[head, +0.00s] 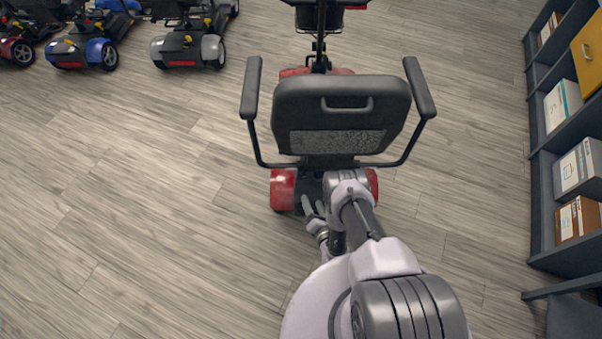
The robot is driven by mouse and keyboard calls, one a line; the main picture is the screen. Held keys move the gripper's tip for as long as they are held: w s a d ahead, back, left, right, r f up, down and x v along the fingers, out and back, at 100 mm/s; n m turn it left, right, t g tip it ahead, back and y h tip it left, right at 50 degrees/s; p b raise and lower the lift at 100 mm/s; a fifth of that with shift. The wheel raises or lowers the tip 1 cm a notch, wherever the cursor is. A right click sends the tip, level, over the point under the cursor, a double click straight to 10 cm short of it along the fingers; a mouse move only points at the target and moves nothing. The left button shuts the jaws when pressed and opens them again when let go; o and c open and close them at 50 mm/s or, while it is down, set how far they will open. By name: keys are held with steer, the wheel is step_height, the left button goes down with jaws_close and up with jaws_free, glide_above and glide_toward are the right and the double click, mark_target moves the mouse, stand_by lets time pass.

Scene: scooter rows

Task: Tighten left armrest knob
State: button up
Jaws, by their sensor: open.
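A red mobility scooter stands ahead with the back of its dark seat (341,103) facing me. Its left armrest (251,88) is a dark pad on a bent tube that runs down and in under the seat. The right armrest (419,88) mirrors it. I cannot make out the left armrest knob; it is too small or hidden. My gripper (313,208) is low behind the scooter, beside the red left rear fender (283,190), below the left armrest tube. Its fingers are apart, and nothing shows between them. My arm covers part of the scooter's rear.
Several other scooters (186,47) stand in a row at the top left. A dark shelf unit (541,190) with boxes and binders lines the right side. A dark seat-like object (574,315) is at the bottom right. The wood floor (130,200) on the left is clear.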

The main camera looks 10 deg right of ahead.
mark_target(302, 178)
steer(key=b+x, duration=0.2)
steer(key=x, duration=0.2)
steer(key=b+x, duration=0.2)
steer(key=x, duration=0.2)
steer(key=b+x, duration=0.2)
steer(key=x, duration=0.2)
steer(key=shift+w+f, duration=0.25)
steer(key=shift+f, duration=0.15)
steer(key=shift+w+r, duration=0.1)
steer(key=shift+w, duration=0.25)
jaws_close()
steer(key=m+t+y, duration=0.1)
steer(key=m, duration=0.2)
steer(key=shift+d+y, duration=0.1)
steer(key=shift+y, duration=0.2)
jaws_free()
